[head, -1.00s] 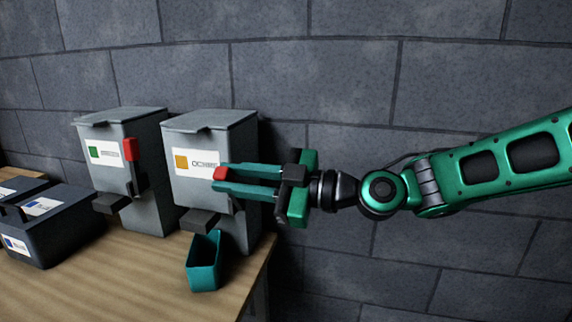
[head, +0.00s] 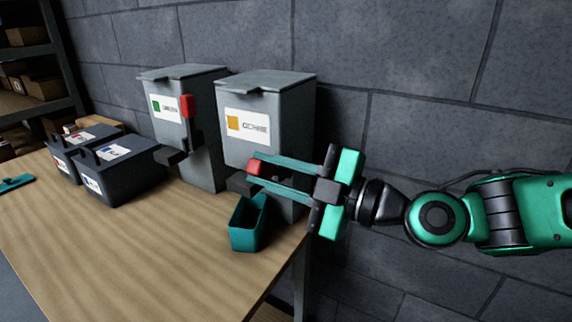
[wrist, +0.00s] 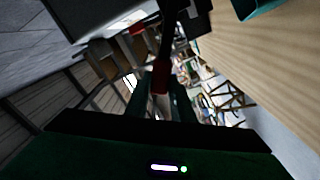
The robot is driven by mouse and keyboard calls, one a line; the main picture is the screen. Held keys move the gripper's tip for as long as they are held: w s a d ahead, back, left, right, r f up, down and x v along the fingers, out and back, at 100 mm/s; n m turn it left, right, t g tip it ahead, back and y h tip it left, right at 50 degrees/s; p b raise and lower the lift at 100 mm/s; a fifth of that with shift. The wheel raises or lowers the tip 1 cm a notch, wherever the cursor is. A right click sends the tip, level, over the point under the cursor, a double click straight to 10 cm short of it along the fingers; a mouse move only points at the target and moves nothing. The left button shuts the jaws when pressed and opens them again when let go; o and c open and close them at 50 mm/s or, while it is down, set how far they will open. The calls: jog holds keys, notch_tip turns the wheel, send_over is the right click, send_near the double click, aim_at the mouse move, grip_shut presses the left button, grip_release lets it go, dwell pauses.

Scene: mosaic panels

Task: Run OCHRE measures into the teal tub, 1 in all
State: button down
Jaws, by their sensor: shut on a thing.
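The ochre dispenser (head: 285,105) is a grey bin with an orange square and partly blurred lettering on its label. My gripper (head: 256,168) comes in from the right, its two teal fingers shut on the dispenser's red lever handle (head: 257,167), below the label. The handle also shows between the fingers in the wrist view (wrist: 160,78). The teal tub (head: 246,238) stands upright on the table, under or just in front of the dark spout (head: 239,184). I cannot see any contents in it. A corner of the tub shows in the wrist view (wrist: 252,9).
A second grey dispenser (head: 207,150) with a green label and a raised red lever (head: 187,106) stands to the left. Dark labelled bins (head: 130,181) are farther left. The front of the wooden table (head: 165,255) is clear. A block wall is close behind.

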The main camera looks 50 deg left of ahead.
jog(key=shift+f, duration=0.15)
jog(key=c, duration=1.5)
grip_release()
jog(key=shift+s+d, duration=0.1)
jog(key=shift+w+d, duration=0.25)
jog(key=shift+d, duration=0.3)
jog(key=v, duration=0.9)
jog(key=shift+w+d, duration=0.1)
jog(key=shift+d, duration=0.25)
